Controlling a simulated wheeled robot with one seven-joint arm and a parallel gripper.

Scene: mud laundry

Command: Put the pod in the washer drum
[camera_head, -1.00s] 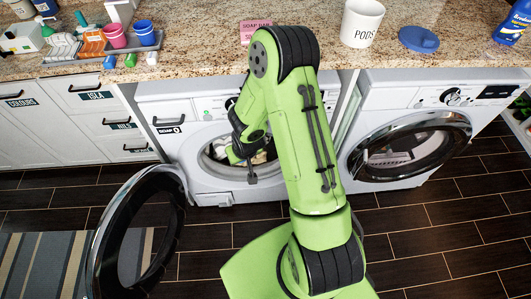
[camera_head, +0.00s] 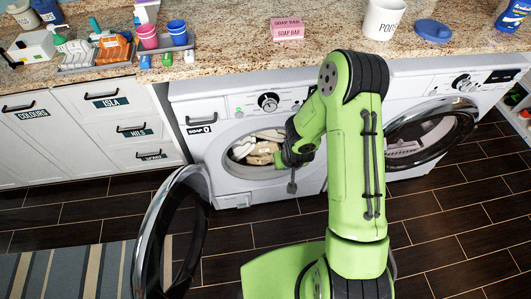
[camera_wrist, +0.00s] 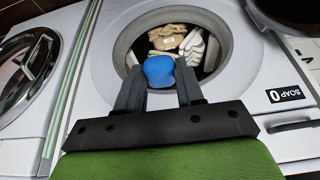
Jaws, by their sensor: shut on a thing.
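In the wrist view my gripper (camera_wrist: 160,82) is shut on a blue pod (camera_wrist: 159,70) and holds it in front of the washer's round opening. The washer drum (camera_wrist: 213,50) behind it holds beige and striped white laundry (camera_wrist: 168,38). In the head view the washer (camera_head: 225,127) has its round door (camera_head: 150,240) swung open to the left. The drum opening also shows there, with laundry (camera_head: 258,150) inside. My gripper (camera_head: 287,180) is partly seen beside the opening's right part; the pod cannot be made out in that view.
A second machine with a dark door (camera_head: 432,133) stands to the right. On the counter are a PODS canister (camera_head: 385,18), its blue lid (camera_head: 433,30), pink soap bars (camera_head: 288,29) and cups (camera_head: 178,33). A striped rug (camera_head: 70,270) lies front left.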

